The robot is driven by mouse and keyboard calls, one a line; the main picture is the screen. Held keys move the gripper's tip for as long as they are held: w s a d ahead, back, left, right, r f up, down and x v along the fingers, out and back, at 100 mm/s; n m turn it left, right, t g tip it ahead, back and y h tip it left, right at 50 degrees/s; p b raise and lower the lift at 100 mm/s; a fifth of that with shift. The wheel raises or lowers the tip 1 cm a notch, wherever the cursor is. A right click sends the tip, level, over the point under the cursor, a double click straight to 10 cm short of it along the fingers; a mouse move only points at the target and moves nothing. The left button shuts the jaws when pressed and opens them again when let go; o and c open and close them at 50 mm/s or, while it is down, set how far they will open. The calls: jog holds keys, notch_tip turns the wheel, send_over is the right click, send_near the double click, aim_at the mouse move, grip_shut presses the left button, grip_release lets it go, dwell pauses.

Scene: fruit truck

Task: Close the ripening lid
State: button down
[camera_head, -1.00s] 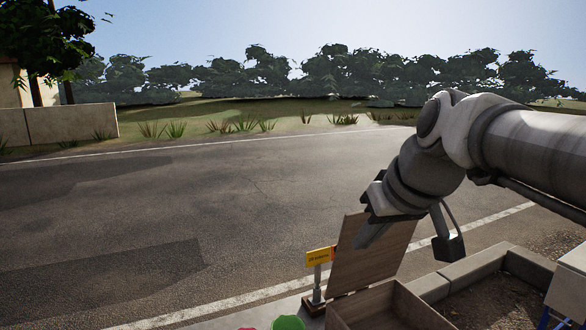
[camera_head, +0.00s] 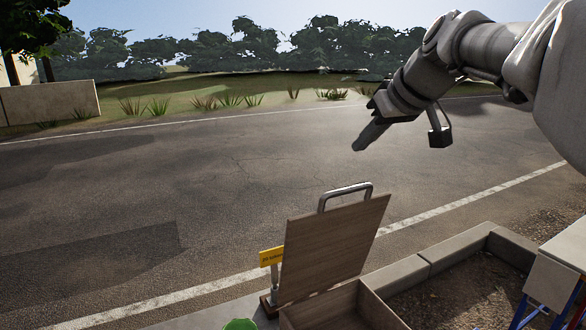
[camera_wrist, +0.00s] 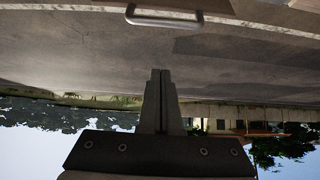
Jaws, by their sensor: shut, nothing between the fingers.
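The ripening lid (camera_head: 333,242) is a wooden panel standing open, nearly upright, at the back of a wooden box (camera_head: 345,312) in the head view. A metal handle (camera_head: 345,192) sits on its top edge. In the wrist view the handle (camera_wrist: 165,20) and a strip of the lid show at the top, upside down. My gripper (camera_head: 358,148) is above the handle and apart from it, over the road as seen in the head view. In the wrist view its fingers (camera_wrist: 160,75) are together with nothing between them.
A yellow sign (camera_head: 271,256) on a short post stands left of the lid. A concrete-edged soil bed (camera_head: 455,290) lies right of the box, with a blue-legged white table (camera_head: 560,270) beyond. A green object (camera_head: 240,325) shows at the bottom edge. The air around the lid is clear.

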send_over(347, 204)
notch_tip(347, 204, down, 8)
jog(key=shift+s+f, duration=0.1)
jog(key=shift+s+d+f, duration=0.15)
jog(key=shift+s+f, duration=0.1)
jog(key=shift+s, duration=0.05)
jog(key=shift+f, duration=0.1)
dwell(0.5)
